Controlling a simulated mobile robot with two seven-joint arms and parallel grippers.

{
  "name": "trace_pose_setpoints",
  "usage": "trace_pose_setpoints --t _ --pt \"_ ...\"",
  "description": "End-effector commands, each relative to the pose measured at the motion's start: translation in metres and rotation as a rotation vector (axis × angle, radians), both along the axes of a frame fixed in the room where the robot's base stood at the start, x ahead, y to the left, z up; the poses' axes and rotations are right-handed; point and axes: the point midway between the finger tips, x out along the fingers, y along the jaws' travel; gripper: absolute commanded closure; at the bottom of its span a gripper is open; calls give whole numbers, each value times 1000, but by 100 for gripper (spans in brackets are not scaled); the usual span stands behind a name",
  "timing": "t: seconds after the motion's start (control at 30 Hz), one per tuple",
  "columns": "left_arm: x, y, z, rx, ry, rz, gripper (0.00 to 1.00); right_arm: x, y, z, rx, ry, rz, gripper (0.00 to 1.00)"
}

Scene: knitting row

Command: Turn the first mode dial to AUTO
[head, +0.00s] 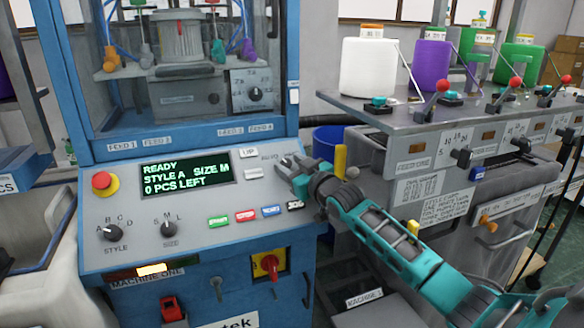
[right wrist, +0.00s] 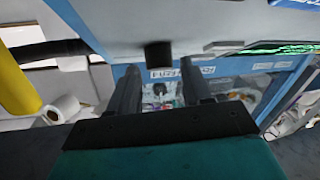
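The mode dial, a black knob (right wrist: 158,55), stands out from the grey panel in the right wrist view. In the head view my right gripper (head: 289,166) is at the upper right of the first machine's control panel (head: 195,205), beside the AUTO lettering (head: 268,157), and covers most of the dial. In the right wrist view the two dark fingers of the gripper (right wrist: 160,75) are apart, with the knob between and just beyond their tips. No contact is visible. The dial's pointer direction cannot be read. My left gripper is not in view.
The panel's display (head: 187,173) reads READY, STYLE A, SIZE M, 0 PCS LEFT. A red stop button (head: 102,181), the style dial (head: 114,232), the size dial (head: 168,229) and several coloured buttons share the panel. A yellow post (head: 340,161) stands close right of the gripper.

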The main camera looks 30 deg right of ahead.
Motion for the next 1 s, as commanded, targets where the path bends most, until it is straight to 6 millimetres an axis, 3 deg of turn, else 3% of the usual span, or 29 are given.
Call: trace_pose_setpoints --t 0.47,1.0 --pt "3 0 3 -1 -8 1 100 -8 0 -3 3 6 0 43" --pt "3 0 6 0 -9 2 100 -92 1 -3 1 8 0 43"
